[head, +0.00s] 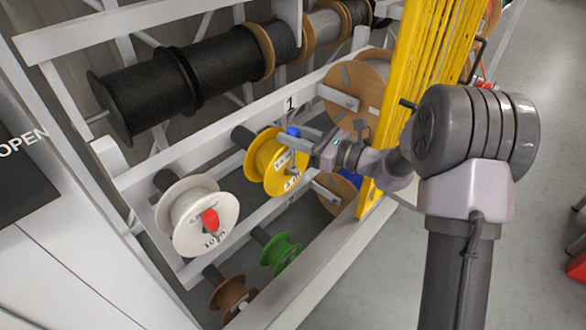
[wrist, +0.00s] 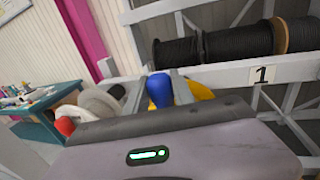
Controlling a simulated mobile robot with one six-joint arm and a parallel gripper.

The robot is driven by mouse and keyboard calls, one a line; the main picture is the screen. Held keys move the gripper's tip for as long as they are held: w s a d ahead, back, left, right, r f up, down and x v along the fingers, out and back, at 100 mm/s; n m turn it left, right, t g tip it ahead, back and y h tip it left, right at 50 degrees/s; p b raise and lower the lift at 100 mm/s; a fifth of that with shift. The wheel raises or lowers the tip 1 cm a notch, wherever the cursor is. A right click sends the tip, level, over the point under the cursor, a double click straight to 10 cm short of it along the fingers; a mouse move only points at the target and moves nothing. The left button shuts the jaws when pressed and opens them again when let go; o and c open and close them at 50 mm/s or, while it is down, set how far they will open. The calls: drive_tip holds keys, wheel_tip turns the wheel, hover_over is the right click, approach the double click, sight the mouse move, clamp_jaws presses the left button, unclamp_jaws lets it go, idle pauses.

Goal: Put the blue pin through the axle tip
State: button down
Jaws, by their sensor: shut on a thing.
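My gripper (head: 304,144) is at the yellow reel, shut on the blue pin (head: 293,132). The blue pin's rounded head also shows between the two fingers in the wrist view (wrist: 160,89). The yellow reel (head: 266,164) hangs on the rack's lower bar, below the "1" label. The axle tip (head: 292,170) shows at the yellow reel's front face, below the gripper. The pin's lower end is hidden, so I cannot tell whether it touches the axle.
A white reel (head: 186,222) with a red pin (head: 210,220) hangs to the left. Green (head: 281,255) and brown (head: 234,296) reels hang lower. Large black reels (head: 145,98) lie above. A yellow post (head: 408,95) stands close right of the gripper. Grey floor is open at right.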

drive_tip(key=shift+f, duration=0.1)
drive_tip(key=shift+f+b, duration=1.2)
drive_tip(key=shift+f, duration=0.25)
drive_tip(key=shift+s+f, duration=0.1)
drive_tip(key=shift+f, duration=0.1)
